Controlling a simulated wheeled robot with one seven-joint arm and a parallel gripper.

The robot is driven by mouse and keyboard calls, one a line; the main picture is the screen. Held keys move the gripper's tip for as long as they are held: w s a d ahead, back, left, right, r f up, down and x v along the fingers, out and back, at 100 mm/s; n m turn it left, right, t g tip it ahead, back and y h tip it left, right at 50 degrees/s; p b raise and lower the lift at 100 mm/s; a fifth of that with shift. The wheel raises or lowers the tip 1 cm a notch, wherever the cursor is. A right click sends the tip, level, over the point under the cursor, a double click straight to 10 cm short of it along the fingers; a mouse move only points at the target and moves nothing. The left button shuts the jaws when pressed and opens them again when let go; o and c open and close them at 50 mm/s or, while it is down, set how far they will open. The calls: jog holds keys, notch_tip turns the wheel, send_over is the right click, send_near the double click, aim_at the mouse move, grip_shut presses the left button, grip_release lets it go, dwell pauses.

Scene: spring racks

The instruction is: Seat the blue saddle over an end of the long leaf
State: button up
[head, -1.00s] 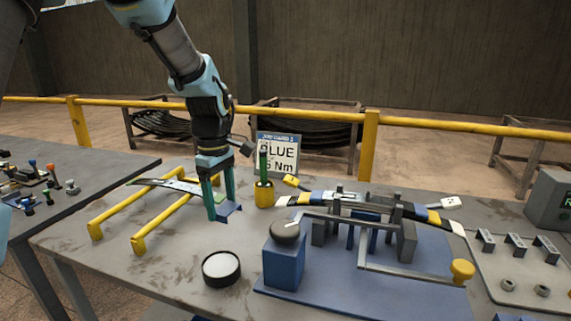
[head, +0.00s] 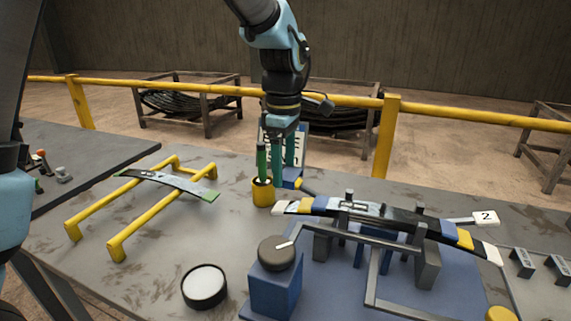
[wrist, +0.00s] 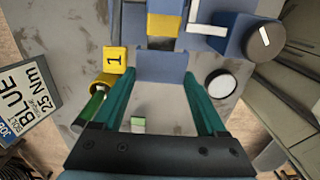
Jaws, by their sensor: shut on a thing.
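My gripper (head: 281,158) is shut on the blue saddle (wrist: 165,65), a small channel-shaped piece that spans between the fingertips in the wrist view. The long leaf (head: 385,219), dark with yellow, blue and white bands, lies across the grey fixture posts. In the wrist view a yellow band on the leaf (wrist: 164,26) lies ahead of the saddle. The saddle looks apart from the leaf.
A yellow cup (head: 263,194) with a green stick stands close beside my gripper. A blue block with a dark knob (head: 276,253) stands before the leaf's left end. A shorter leaf (head: 170,183) rests on yellow rails. A round white-topped pot (head: 204,285) sits in front.

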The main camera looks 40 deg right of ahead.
jog(key=b, duration=0.3)
send_over(285, 206)
jog(key=shift+a+f, duration=0.1)
jog(key=shift+f, duration=2.5)
jog(key=shift+p, duration=0.85)
jog(key=shift+f+b, duration=0.45)
jog(key=shift+f, duration=0.45)
jog(key=o, duration=1.4)
jog(key=shift+r, duration=0.1)
